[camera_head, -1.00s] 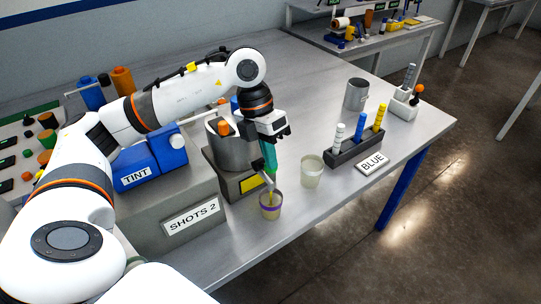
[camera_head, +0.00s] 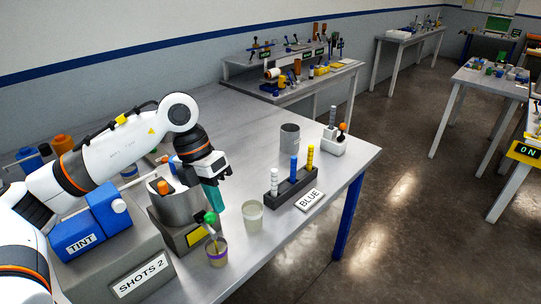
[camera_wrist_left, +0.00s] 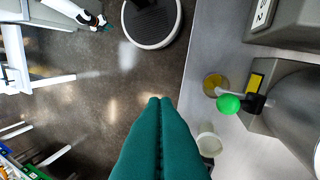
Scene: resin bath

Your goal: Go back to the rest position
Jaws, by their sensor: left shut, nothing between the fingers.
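My left gripper (camera_head: 218,209) has its teal fingers shut together with nothing between them.
A clear cup (camera_head: 252,215) stands right of the purple-banded cup. Behind it are a dark rack (camera_head: 291,190) with several sticks, a BLUE sign (camera_head: 310,199) and a grey cup (camera_head: 290,139). A metal pot (camera_head: 180,206) and the blue TINT box (camera_head: 80,235) stand left. Bare tabletop lies behind.

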